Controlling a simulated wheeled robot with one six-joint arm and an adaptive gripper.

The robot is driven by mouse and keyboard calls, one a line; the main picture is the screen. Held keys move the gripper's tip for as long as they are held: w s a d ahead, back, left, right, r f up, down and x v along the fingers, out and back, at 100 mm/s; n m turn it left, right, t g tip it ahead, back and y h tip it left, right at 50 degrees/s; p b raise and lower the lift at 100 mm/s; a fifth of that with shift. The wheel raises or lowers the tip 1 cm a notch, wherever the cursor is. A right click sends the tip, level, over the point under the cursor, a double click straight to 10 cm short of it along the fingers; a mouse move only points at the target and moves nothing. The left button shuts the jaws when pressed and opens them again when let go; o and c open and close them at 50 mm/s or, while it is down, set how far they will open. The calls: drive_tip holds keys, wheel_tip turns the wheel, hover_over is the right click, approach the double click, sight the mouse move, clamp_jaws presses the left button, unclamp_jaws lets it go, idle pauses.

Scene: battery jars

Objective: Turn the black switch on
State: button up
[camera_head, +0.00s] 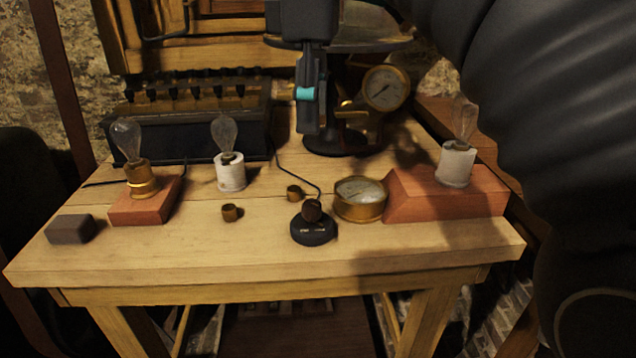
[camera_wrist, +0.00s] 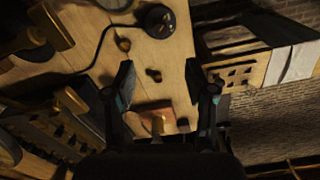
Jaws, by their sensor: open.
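The black switch (camera_head: 313,231) is a round black base with a dark brown knob on top and small pale marks on its front. It sits near the front middle of the wooden table, with a black cord running back from it. It also shows at the top of the wrist view (camera_wrist: 158,20). My gripper (camera_head: 309,128) hangs over the back of the table, behind and above the switch and apart from it. In the wrist view my gripper (camera_wrist: 160,82) has its two fingers spread wide with nothing held between them. I cannot tell the knob's setting.
A brass gauge (camera_head: 360,198) stands just right of the switch. Bulbs stand on a left red block (camera_head: 146,208), a white socket (camera_head: 230,174) and a right red block (camera_head: 440,195). A dark battery box (camera_head: 190,127) fills the back left.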

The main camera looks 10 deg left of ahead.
sight(312, 203)
wheel_tip(312, 203, down, 14)
drive_tip(key=b, duration=0.3)
drive_tip(key=shift+a+r, duration=0.1)
drive_tip(key=shift+r, duration=0.1)
clamp_jaws()
idle(0.3)
